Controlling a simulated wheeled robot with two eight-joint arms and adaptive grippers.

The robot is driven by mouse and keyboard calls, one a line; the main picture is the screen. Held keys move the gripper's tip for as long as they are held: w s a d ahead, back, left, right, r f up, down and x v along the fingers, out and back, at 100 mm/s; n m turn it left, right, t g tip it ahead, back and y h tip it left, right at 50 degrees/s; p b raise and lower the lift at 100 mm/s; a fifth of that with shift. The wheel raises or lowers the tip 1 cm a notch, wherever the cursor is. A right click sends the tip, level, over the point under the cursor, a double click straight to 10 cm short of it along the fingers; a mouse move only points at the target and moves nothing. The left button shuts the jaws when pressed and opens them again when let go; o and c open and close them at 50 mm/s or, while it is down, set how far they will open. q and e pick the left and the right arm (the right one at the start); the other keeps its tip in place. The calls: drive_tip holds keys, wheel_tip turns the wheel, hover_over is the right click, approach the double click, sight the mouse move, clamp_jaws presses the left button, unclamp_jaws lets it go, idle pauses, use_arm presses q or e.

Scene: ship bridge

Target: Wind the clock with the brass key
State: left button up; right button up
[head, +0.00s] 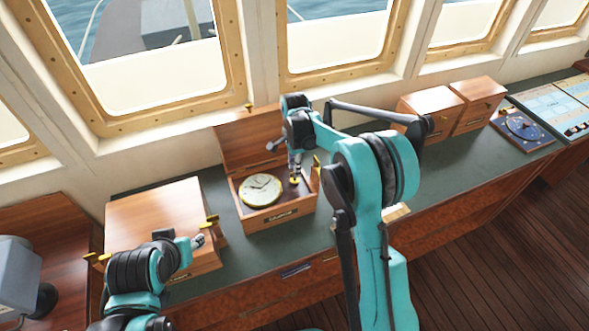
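The clock (260,189) has a round cream dial in a brass rim. It lies face up in an open wooden box (281,216) on the dark green counter. My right gripper (295,172) points down over the right part of this box, beside the dial. A small brass piece (294,181), possibly the brass key, shows at its fingertips; whether the fingers hold it is too small to tell. My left gripper (203,237) is low at the left, in front of a closed wooden box, apart from the clock; its fingers are not clear.
The closed wooden box (160,218) with brass fittings stands left of the clock box. Two smaller wooden boxes (433,108) stand to the right, then a blue instrument panel (521,128). Windows line the back. My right arm hides part of the counter.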

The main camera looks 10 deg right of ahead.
drive_tip(key=shift+f, duration=0.7)
clamp_jaws()
drive_tip(key=shift+n, duration=0.5)
